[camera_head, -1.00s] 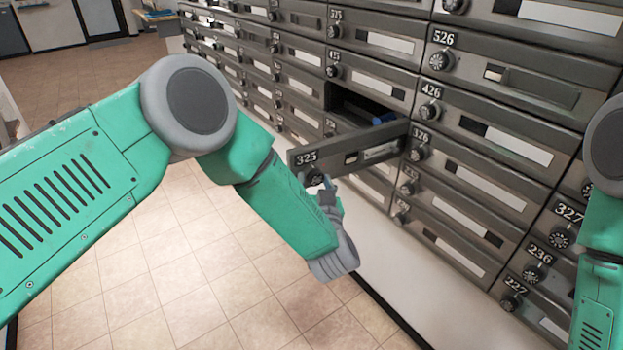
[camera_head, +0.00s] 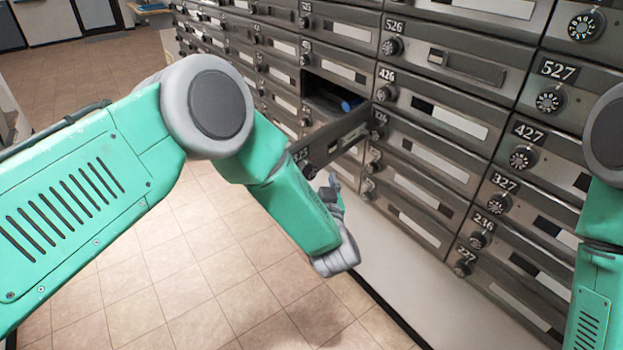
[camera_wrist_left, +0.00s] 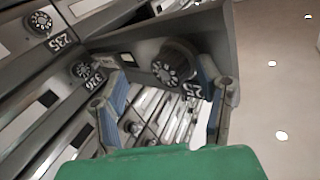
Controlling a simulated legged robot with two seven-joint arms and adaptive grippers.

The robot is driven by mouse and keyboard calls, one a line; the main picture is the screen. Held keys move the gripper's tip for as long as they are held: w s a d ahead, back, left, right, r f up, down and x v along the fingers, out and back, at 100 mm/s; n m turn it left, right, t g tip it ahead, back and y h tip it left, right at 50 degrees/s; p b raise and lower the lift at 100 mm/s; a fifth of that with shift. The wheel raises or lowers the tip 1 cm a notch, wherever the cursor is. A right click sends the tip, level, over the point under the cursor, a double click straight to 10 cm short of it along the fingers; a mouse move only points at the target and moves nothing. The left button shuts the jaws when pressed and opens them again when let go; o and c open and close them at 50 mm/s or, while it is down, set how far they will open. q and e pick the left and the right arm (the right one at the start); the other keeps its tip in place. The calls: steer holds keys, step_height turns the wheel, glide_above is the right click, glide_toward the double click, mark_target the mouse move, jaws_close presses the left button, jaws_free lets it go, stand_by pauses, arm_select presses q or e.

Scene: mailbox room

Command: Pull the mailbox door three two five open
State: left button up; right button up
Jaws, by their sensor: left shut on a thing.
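The dark grey mailbox door 325 (camera_head: 335,138) stands swung out from the wall of boxes, hinged on its right side. Its open compartment (camera_head: 322,92) shows above and behind it, with a blue item (camera_head: 348,105) inside. My left gripper (camera_head: 328,184) is at the door's free edge, shut on its round dial knob (camera_wrist_left: 176,64). In the left wrist view the left gripper's fingers (camera_wrist_left: 160,74) lie either side of the knob, and the door (camera_wrist_left: 212,32) reaches across the top. My right arm enters at the right edge; its gripper is out of view.
Closed mailboxes such as 326 (camera_head: 425,152) and 426 (camera_head: 445,113) fill the wall around the opening. The tiled floor (camera_head: 190,270) left of the wall is clear. A pale wall base (camera_head: 400,285) runs below the boxes.

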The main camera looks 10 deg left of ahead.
arm_select(q)
steer(key=shift+w+d+r+t, duration=0.3)
steer(key=shift+d+r, duration=0.2)
steer(key=shift+r, duration=0.05)
steer(key=shift+c, duration=0.4)
steer(key=shift+o, duration=0.4)
steer(key=shift+d, duration=0.2)
steer(key=o, duration=1.3)
steer(key=shift+c, duration=0.2)
steer(key=shift+o, duration=0.3)
steer(key=shift+w+d+f, duration=0.25)
steer(key=shift+w+f, duration=0.05)
steer(key=shift+w, duration=0.05)
steer(key=shift+s+a+r, duration=0.1)
steer(key=shift+s+a, duration=0.05)
steer(key=shift+c, duration=0.3)
steer(key=shift+a, duration=0.4)
steer(key=shift+d, duration=0.25)
steer(key=shift+s, duration=0.15)
